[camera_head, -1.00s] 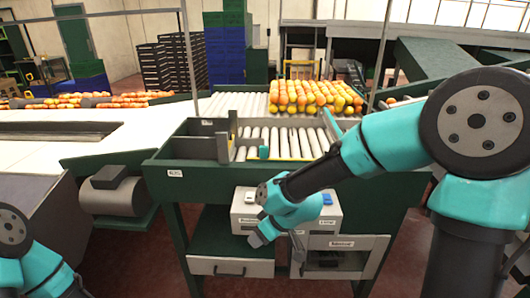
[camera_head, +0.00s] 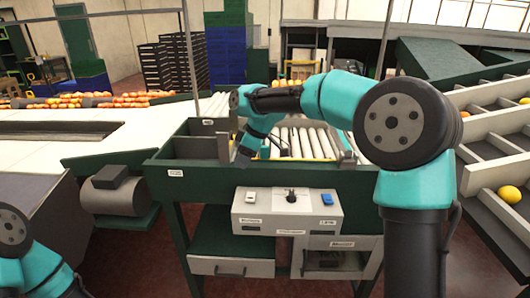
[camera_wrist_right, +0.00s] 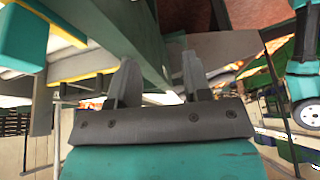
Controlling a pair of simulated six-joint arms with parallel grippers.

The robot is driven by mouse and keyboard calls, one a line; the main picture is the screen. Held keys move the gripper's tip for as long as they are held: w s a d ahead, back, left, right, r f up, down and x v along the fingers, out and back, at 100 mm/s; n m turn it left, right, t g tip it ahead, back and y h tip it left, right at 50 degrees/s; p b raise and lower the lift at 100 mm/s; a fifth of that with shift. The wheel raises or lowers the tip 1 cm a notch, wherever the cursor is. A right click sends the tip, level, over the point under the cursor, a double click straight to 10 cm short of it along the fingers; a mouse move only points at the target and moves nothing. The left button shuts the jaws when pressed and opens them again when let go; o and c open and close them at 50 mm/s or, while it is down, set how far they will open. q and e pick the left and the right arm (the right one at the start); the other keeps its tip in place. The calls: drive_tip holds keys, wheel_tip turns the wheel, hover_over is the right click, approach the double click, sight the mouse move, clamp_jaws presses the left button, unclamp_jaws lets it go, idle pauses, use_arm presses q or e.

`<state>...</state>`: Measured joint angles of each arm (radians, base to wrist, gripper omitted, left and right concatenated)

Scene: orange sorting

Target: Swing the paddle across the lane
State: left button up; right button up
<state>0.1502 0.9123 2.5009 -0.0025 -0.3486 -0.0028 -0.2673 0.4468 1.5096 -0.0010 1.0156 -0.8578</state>
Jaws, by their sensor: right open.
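The lane is a bed of white rollers (camera_head: 301,143) in a green-framed table. A small teal block (camera_head: 265,150) stands at the near left of the rollers and may be the paddle's handle; the paddle itself is not clear to me. My right gripper (camera_head: 241,160) hangs fingers-down just left of this block, by the grey divider, and partly hides both. In the right wrist view my right gripper (camera_wrist_right: 160,82) is open, with a gap between its fingers; I see nothing clearly held. A teal block (camera_wrist_right: 22,42) shows at that view's upper left. My left gripper is out of view.
A control box (camera_head: 290,210) with switches is on the table's front. A sorting tray (camera_head: 490,150) with a yellow fruit (camera_head: 509,194) stands at the right. A white conveyor (camera_head: 110,137) runs at the left.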

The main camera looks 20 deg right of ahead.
drive_tip(key=w+d+r+n+h, duration=0.1)
drive_tip(key=w+d+r+h, duration=0.1)
drive_tip(key=w+d+r, duration=0.35)
wheel_tip(320, 180, up, 9)
drive_tip(key=g+h, duration=0.2)
hover_over(265, 147)
drive_tip(key=shift+w+d+f, duration=0.1)
drive_tip(key=shift+w+d, duration=0.05)
drive_tip(key=shift+f, duration=0.15)
wheel_tip(265, 147, down, 17)
drive_tip(key=shift+f, duration=0.1)
idle(0.5)
clamp_jaws()
idle(0.4)
